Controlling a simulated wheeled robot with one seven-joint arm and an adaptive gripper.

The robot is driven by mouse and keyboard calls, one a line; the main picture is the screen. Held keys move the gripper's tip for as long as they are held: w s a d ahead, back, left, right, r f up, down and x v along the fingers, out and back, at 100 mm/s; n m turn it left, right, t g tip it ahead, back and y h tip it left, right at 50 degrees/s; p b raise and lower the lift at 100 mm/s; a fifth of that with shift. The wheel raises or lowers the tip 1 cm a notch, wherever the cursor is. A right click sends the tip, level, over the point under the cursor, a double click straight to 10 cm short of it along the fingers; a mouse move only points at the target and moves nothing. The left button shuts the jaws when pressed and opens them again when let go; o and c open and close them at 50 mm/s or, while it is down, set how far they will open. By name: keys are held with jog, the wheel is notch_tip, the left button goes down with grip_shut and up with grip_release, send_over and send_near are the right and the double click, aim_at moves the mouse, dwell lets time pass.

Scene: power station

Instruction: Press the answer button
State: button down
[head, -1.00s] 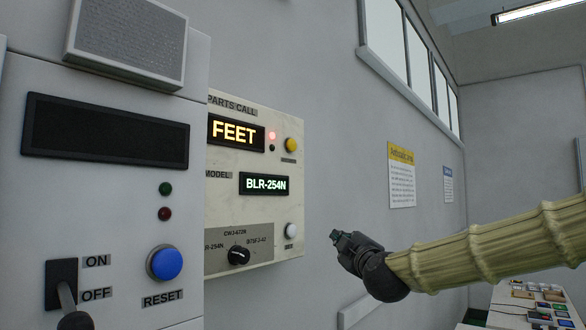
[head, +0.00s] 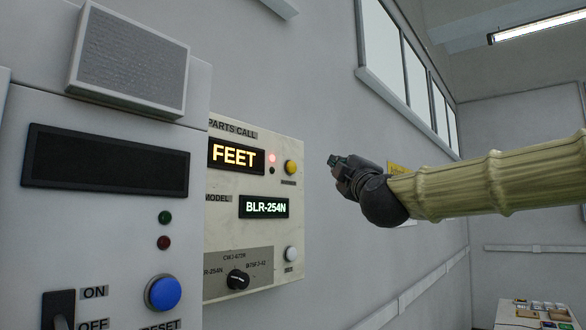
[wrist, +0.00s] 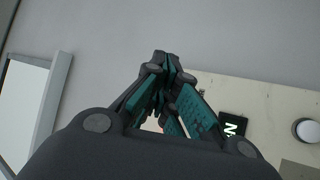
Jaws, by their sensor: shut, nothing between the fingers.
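The yellow button (head: 291,167) with a small label below it, too small to read for certain, is on the cream parts call panel (head: 225,225), right of the lit "FEET" display (head: 236,156). A red lamp (head: 272,157) glows beside that display. My gripper (head: 333,160) is shut and empty, to the right of the yellow button at about its height, apart from the panel. In the wrist view the shut teal fingers (wrist: 168,95) cover part of the panel (wrist: 262,100), and the yellow button is hidden.
A "BLR-254N" model display (head: 264,207), a white button (head: 291,254) and a black selector knob (head: 237,279) are lower on the panel. A grey cabinet with a blue reset button (head: 163,294) stands at the left. Windows (head: 405,60) line the wall above right.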

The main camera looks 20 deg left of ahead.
aim_at(292, 167)
jog(key=shift+a, duration=0.1)
jog(key=w+a+p, duration=0.2)
jog(key=w+a, duration=0.1)
jog(key=a, duration=0.5)
jog(key=shift+p, duration=0.35)
jog(key=shift+w, duration=0.2)
jog(key=shift+a, duration=0.15)
dwell(1.1)
jog(key=shift+a, duration=0.3)
